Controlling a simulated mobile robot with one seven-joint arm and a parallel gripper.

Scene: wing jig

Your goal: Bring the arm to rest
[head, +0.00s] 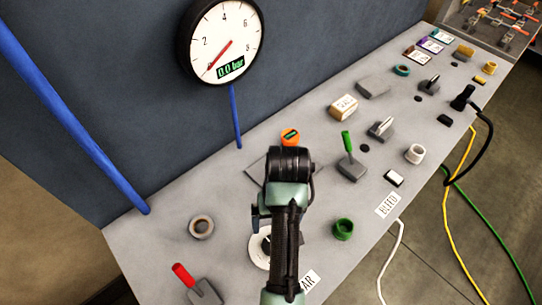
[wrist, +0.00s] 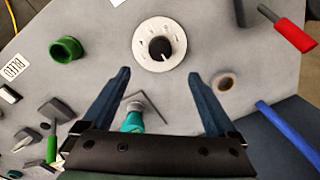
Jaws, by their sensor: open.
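My gripper (wrist: 158,76) is open, with its two dark blue fingers spread apart and nothing between their tips. In the wrist view, a white round dial (wrist: 147,52) with a black knob lies just beyond the fingertips. In the head view, my arm reaches over the grey bench panel (head: 165,255) and covers part of the same dial (head: 254,248). The fingers are mostly hidden there behind my arm.
A red-handled lever (head: 195,285), a grey ring (head: 201,227), a green ring (head: 343,229) and a green-handled lever (head: 349,158) surround my arm. A gauge (head: 222,42) reading 0.0 bar hangs on the dark wall. Blue hoses (head: 75,125) rise at left; loose cables lie at right.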

